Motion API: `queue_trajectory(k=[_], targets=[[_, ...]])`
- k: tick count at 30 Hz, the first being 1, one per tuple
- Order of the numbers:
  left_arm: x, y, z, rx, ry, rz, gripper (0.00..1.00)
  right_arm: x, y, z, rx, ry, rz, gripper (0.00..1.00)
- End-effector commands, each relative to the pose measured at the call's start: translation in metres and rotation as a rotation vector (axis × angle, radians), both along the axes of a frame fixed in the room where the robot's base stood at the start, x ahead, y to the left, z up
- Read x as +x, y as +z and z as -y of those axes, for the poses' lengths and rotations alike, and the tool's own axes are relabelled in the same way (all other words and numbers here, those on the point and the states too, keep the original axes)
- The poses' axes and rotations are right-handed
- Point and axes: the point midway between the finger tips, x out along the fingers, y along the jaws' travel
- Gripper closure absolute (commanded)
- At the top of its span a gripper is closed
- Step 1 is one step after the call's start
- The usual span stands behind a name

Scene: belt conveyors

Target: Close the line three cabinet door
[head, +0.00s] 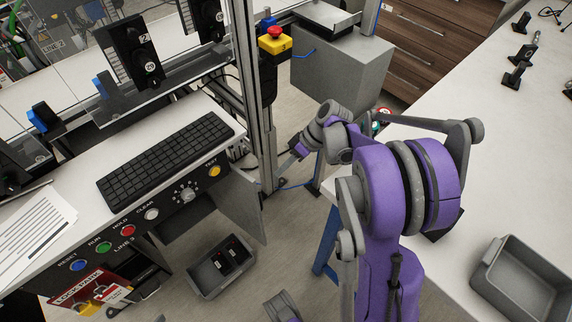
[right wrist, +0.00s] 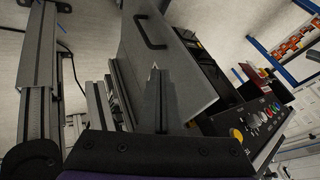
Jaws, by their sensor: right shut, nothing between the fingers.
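The line three cabinet door (head: 243,204) is a grey panel standing open below the right end of the control panel (head: 125,235) marked LINE 3. In the right wrist view the door (right wrist: 180,75) shows a black bar handle (right wrist: 151,30) on its face. My right gripper (head: 284,164) is shut and empty, just right of the door in the head view. Its dark fingers (right wrist: 157,82) overlap the lower part of the door's face in the wrist view; I cannot tell if they touch it. My left gripper is not in view.
A grey tray (head: 205,282) with black items sits low beside the door. A metal post (head: 262,120) with a yellow emergency-stop box (head: 275,42) stands behind. A white table (head: 470,140) with a grey bin (head: 522,283) is at the right.

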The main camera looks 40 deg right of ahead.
Motion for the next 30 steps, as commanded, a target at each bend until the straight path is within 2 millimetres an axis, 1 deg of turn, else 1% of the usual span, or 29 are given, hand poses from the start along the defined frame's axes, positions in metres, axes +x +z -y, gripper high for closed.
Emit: queue_trajectory(k=[1,3,6,7,10,15,19,30], targets=[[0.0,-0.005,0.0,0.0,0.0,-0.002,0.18,0.004,-0.012,-0.007,0.0,0.003,-0.001,1.0],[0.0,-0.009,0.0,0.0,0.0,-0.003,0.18,0.007,-0.025,-0.016,0.0,0.004,0.0,1.0],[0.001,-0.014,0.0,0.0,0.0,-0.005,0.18,0.012,-0.04,-0.027,0.0,0.003,-0.001,1.0],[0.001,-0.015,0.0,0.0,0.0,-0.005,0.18,0.012,-0.043,-0.031,0.0,0.003,-0.001,1.0],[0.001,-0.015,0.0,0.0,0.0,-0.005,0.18,0.006,-0.039,-0.047,0.0,0.002,0.0,1.0],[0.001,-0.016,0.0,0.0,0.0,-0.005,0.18,0.003,-0.038,-0.062,0.0,0.0,-0.001,1.0],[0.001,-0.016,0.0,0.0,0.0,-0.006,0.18,0.002,-0.038,-0.065,-0.001,-0.001,0.0,1.0],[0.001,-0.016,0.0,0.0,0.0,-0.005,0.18,0.001,-0.038,-0.066,-0.001,-0.005,-0.001,1.0]])
